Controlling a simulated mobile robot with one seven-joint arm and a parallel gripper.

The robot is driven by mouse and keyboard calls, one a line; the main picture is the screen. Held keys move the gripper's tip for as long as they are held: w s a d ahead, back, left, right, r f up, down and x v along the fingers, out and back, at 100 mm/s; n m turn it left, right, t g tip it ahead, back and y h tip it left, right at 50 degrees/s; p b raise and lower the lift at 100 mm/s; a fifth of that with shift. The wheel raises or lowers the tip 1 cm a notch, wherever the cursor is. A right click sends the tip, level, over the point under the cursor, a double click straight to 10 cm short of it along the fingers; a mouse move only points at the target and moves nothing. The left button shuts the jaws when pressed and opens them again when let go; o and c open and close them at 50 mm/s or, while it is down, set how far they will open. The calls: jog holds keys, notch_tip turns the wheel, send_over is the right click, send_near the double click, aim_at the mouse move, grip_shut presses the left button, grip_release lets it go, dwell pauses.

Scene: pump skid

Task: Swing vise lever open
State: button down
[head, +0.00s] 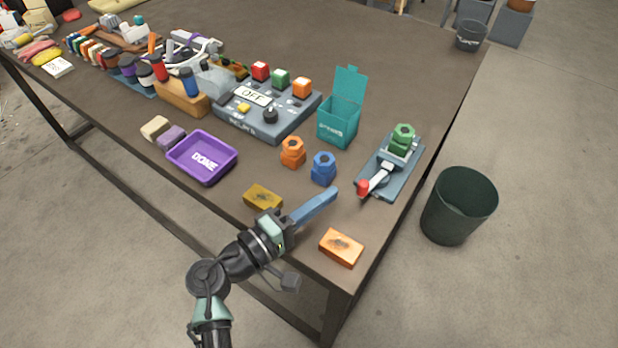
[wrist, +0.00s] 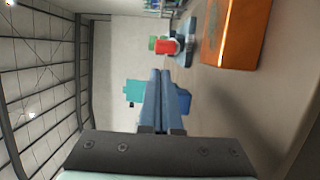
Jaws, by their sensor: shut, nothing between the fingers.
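The vise (head: 392,165) stands at the right edge of the table, a grey-blue base with a green hex piece (head: 403,137) at its far end. Its lever (head: 376,179) is a light bar with a red knob (head: 363,187) at the near end, pointing toward the front of the table. The red knob also shows in the wrist view (wrist: 166,47), with the green part beyond it. My gripper (head: 334,191) is shut and empty, its long blue fingers together. It is above the table, left of the red knob and apart from it in the head view.
An orange block (head: 341,247) lies near the front corner, large in the wrist view (wrist: 230,35). A teal box (head: 338,126) stands behind. A dark bin (head: 458,205) is on the floor.

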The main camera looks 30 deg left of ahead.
aim_at(374, 178)
jog(key=shift+x, duration=2.15)
jog(key=shift+s+d, duration=0.3)
jog(key=shift+d, duration=0.35)
